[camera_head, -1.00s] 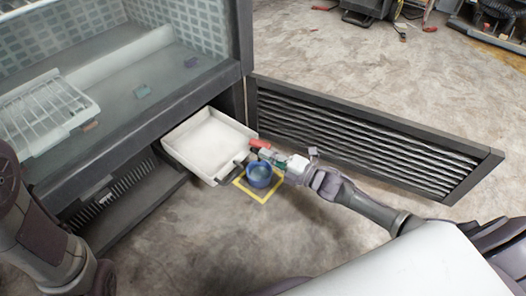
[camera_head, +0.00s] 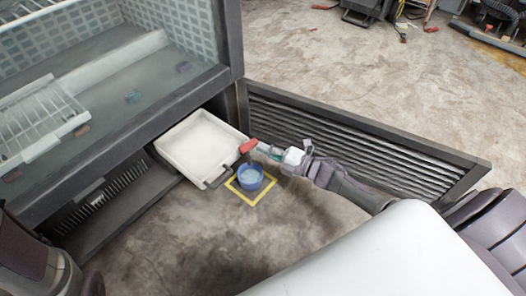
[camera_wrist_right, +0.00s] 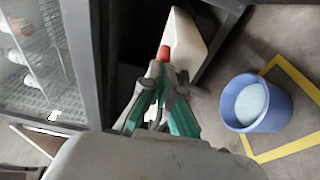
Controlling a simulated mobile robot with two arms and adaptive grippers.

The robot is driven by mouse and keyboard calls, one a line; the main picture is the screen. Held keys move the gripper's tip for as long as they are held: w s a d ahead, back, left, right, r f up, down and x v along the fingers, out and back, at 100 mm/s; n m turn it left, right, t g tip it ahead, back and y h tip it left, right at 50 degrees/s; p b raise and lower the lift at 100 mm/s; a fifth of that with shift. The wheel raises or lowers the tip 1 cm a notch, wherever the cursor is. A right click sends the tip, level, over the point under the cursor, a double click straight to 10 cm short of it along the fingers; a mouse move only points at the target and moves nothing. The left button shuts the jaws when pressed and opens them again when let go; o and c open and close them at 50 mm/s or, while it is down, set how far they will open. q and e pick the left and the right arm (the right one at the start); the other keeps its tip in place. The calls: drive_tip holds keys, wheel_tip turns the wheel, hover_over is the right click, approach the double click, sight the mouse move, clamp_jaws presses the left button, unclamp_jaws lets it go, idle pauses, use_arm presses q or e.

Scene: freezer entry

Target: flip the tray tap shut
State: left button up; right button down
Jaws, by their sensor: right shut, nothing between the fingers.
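The white tray (camera_head: 203,143) is pulled out of the base of the cabinet and looks empty. The tap's red lever (camera_head: 248,147) is at the tray's front right corner, above the blue bucket (camera_head: 251,179). My right gripper (camera_head: 264,151) is shut and empty, just right of the red lever. In the right wrist view, the red lever (camera_wrist_right: 163,53) shows just beyond the closed fingertips (camera_wrist_right: 157,72); whether they touch it I cannot tell. The tap's body is mostly hidden. My left arm shows at the lower left, but its gripper is out of view.
The bucket holds pale liquid and stands inside a yellow floor square (camera_head: 255,197). A louvred panel (camera_head: 350,140) hinges out behind my right arm. The glass-fronted cabinet (camera_head: 120,90) stands at left. Open concrete floor lies in front of the tray.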

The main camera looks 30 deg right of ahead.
drive_tip(key=v, duration=1.2)
idle(0.4)
